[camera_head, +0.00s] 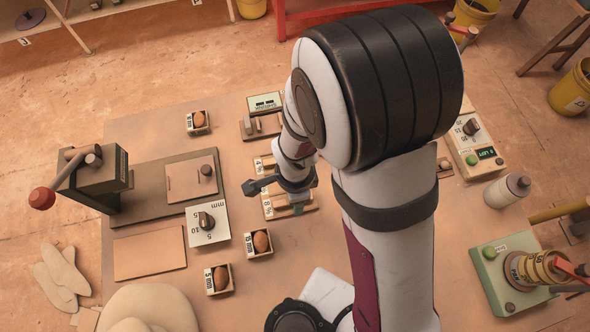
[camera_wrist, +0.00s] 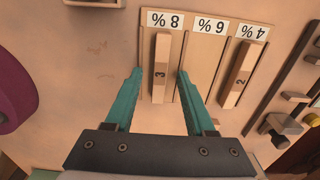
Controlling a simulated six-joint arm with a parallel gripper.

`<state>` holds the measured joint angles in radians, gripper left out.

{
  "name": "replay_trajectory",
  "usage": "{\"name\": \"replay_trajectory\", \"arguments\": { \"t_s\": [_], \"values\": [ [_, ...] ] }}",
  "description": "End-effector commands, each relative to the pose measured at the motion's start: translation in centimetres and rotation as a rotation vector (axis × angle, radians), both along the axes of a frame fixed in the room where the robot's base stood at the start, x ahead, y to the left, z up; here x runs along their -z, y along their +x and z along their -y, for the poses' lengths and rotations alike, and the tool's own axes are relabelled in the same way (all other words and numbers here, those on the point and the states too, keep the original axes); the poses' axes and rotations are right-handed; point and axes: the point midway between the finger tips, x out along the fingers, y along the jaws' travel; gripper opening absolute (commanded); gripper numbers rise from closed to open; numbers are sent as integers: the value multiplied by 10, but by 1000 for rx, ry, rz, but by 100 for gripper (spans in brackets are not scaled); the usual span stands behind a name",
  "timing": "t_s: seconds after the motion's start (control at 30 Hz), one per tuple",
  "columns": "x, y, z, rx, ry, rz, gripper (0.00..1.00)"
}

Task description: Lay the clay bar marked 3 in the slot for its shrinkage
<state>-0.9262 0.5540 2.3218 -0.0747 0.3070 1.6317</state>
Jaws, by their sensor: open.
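The clay bar marked 3 (camera_wrist: 161,60) lies lengthwise in the slot marked 8 % of a wooden slot tray (camera_wrist: 212,75). My gripper (camera_wrist: 160,74) is open, with one teal finger on each side of this bar and a visible gap on both sides. The slot marked 6 % (camera_wrist: 207,55) is empty. A bar marked 2 (camera_wrist: 241,75) lies in the slot marked 4 %. In the head view my gripper (camera_head: 297,208) is low over the tray, and my arm hides part of it.
A grey lever press (camera_head: 95,180) with a red knob stands at the left. Small boxes with brown lumps (camera_head: 260,242) stand near the tray. A green-display unit (camera_head: 265,101) is behind it.

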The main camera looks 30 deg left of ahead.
Motion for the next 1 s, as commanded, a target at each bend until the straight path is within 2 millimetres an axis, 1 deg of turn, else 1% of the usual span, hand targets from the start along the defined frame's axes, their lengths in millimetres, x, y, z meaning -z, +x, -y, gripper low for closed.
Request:
{"name": "replay_trajectory", "arguments": {
  "t_s": [0.07,0.17,0.4,0.5,0.6,0.7,0.77,0.8,0.87,0.9,0.97,1.0],
  "values": [
    [-6,0,0,0,1,1,55],
    [-26,1,-1,0,6,4,55],
    [-104,1,-1,-1,8,6,55],
    [-130,1,-1,-1,6,6,55],
    [-147,1,-1,-1,4,4,55],
    [-156,1,2,-1,2,1,55],
    [-164,7,17,-7,6,-4,55],
    [-171,12,36,-20,13,-8,55],
    [-183,16,74,-50,28,-21,55],
    [-191,14,101,-79,44,-27,55],
    [-199,4,136,-126,71,-32,55],
    [-202,-5,155,-159,92,-31,55]
  ]
}}
